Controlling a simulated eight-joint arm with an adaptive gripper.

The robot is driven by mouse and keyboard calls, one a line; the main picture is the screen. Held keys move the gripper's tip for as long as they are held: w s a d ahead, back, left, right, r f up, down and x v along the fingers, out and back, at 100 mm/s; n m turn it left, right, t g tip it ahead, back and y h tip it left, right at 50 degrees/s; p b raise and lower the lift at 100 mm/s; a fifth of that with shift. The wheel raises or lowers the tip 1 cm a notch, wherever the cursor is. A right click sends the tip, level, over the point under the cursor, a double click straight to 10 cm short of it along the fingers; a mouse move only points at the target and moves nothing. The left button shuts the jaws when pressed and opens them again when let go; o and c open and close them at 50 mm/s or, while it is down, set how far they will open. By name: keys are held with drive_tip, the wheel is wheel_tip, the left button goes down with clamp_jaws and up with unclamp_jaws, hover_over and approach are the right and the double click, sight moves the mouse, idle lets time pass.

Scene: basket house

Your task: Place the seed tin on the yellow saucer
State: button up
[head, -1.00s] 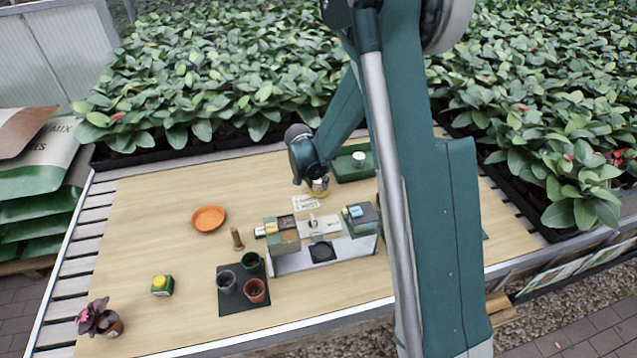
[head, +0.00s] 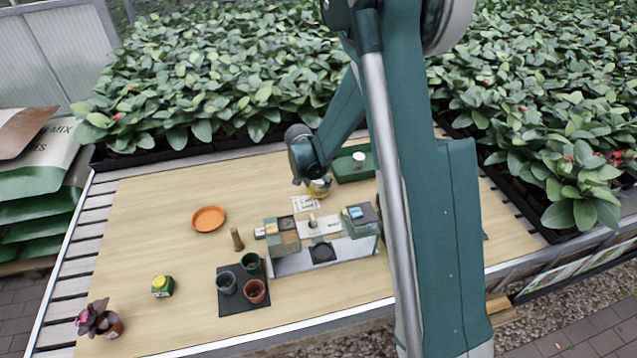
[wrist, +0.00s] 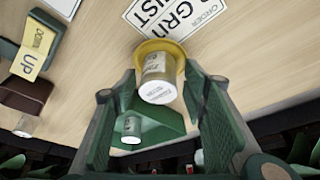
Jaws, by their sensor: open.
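The seed tin (wrist: 160,82), pale with a printed label and a white lid, is on the yellow saucer (wrist: 150,47) in the wrist view. It is inside the saucer's rim. My gripper (wrist: 160,74) is open, with one finger on each side of the tin and a gap visible around it. In the head view my gripper (head: 318,178) is over the yellow saucer (head: 321,194) near the back of the table and partly hides the tin.
A green tray (head: 353,164) holding another white-lidded tin (head: 359,157) stands right beside the saucer. A printed card (head: 305,203) lies in front. A display stand (head: 322,254) and dark mat with pots (head: 230,298) are nearer. An orange dish (head: 208,219) sits left, with bare table around it.

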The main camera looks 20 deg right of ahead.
drive_tip(key=p+v, duration=0.2)
drive_tip(key=v, duration=1)
idle(0.7)
drive_tip(key=s+d+r+n+t+y, duration=0.2)
drive_tip(key=s+r+n, duration=0.2)
drive_tip(key=s+r, duration=1.3)
drive_tip(key=s+r+n+t, duration=0.1)
drive_tip(key=s+n, duration=0.1)
drive_tip(key=s, duration=0.8)
drive_tip(key=s+r+n+t+y, duration=0.1)
drive_tip(key=s+r+n, duration=0.1)
drive_tip(key=s, duration=0.8)
drive_tip(key=shift+n, duration=0.5)
